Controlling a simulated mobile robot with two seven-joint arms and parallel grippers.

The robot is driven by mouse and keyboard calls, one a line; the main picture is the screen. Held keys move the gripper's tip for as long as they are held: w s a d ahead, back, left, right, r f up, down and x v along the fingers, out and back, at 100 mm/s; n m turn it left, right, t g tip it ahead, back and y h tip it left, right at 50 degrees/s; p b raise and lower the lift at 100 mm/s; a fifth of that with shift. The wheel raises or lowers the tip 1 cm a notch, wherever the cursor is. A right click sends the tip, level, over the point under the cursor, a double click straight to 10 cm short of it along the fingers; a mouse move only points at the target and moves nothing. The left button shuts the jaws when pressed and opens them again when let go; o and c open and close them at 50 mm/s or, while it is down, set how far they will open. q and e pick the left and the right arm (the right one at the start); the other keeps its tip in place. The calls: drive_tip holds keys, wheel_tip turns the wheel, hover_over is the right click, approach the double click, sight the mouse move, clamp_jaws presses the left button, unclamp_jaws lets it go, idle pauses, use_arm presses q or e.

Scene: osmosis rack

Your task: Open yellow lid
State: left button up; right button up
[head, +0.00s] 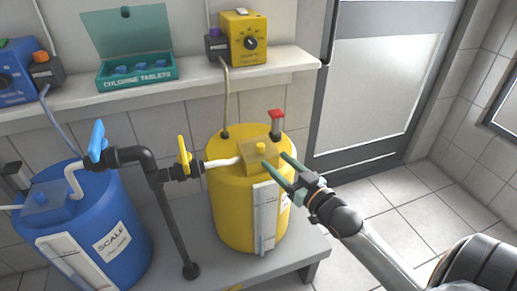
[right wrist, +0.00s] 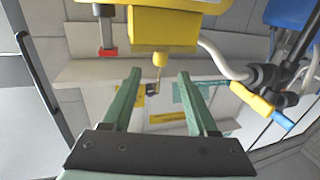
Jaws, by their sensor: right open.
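The yellow barrel (head: 232,205) stands on a low grey platform, with a small yellow box-shaped lid (head: 259,156) and a round knob (head: 260,146) on top. My right gripper (head: 275,160) is open, its two green fingers close to the lid's right side. In the right wrist view the picture looks upside down: the yellow lid (right wrist: 165,28) hangs at the top and its knob (right wrist: 160,59) lies in line with the gap between the fingertips (right wrist: 160,72). Nothing is between the fingers; whether they touch the lid I cannot tell. My left gripper is out of view.
A red-topped fitting (head: 277,122) stands behind the lid. A white hose (head: 222,162) joins the lid to a dark pipe with a yellow valve handle (head: 184,155). A blue barrel (head: 115,235) stands left. A shelf (head: 190,83) holds a yellow pump (head: 243,38). The floor at right is clear.

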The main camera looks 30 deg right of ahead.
sight(263, 149)
drive_tip(key=w, duration=0.4)
drive_tip(key=shift+w+a+b, duration=0.1)
drive_tip(key=shift+w+b, duration=0.15)
drive_tip(key=shift+b, duration=0.05)
drive_tip(key=w, duration=0.3)
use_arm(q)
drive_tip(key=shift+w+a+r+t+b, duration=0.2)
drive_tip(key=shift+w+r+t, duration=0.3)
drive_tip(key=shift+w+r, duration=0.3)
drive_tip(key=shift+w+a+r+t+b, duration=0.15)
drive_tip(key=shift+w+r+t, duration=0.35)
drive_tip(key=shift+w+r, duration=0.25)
use_arm(e)
drive_tip(key=shift+w, duration=0.4)
drive_tip(key=shift+c, duration=0.4)
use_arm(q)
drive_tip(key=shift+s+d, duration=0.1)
use_arm(e)
drive_tip(key=shift+a, duration=0.1)
clamp_jaws()
